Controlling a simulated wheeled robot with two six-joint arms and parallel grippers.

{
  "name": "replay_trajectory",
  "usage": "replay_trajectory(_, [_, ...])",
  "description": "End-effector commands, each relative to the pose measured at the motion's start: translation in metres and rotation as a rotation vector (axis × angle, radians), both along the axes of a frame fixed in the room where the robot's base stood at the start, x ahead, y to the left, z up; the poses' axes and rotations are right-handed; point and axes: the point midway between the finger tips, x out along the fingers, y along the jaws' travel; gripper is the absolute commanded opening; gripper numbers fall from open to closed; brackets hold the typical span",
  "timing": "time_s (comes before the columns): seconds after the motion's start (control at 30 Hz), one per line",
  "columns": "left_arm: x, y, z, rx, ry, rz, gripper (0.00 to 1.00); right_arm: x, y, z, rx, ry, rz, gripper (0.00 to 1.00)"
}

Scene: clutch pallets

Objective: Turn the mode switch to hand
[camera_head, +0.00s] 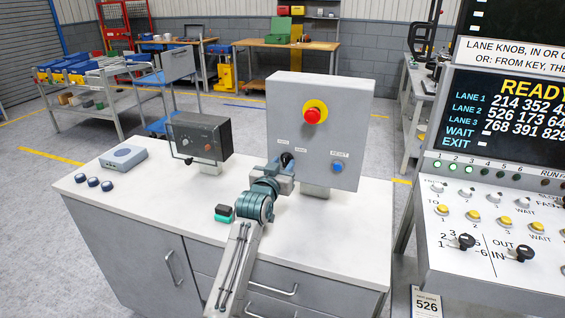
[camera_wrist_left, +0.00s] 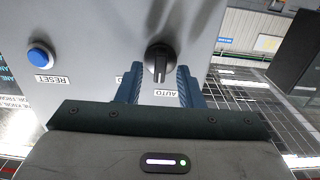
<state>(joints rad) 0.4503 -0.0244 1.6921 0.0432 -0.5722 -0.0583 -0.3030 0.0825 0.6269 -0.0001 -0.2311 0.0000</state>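The mode switch is a black rotary knob (camera_head: 287,158) on the front of the grey control box (camera_head: 340,105), left of the blue reset button (camera_head: 337,167). In the left wrist view the knob (camera_wrist_left: 160,58) has its grip bar roughly upright in the picture, toward the AUTO label (camera_wrist_left: 166,93). A second label is mostly hidden behind a finger. My left gripper (camera_head: 283,172) is at the box front. In the left wrist view its fingers (camera_wrist_left: 160,76) are spread, one on each side of the knob, with gaps visible. My right gripper is not in view.
A red emergency button (camera_head: 312,114) sits above the switch. A dark instrument box (camera_head: 201,137), a blue-grey device (camera_head: 123,158) and several dark round knobs stand left on the worktop (camera_head: 165,200). A green-and-black block (camera_head: 222,213) lies beside my left arm. A large panel stands right.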

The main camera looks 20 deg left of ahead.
Motion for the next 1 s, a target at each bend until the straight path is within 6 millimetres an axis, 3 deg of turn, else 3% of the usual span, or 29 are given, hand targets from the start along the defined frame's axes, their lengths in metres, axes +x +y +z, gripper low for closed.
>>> replay_trajectory(0.37, [0.0051,-0.0002,-0.0007,0.0,0.001,0.0,0.32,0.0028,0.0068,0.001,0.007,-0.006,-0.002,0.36])
replay_trajectory(0.53, [0.0049,-0.0002,-0.0006,0.0,0.001,0.0,0.0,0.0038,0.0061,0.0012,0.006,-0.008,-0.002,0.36])
replay_trajectory(1.0, [0.0051,-0.0005,0.0004,0.078,-0.003,0.0,0.0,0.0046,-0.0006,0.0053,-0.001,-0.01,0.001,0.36])
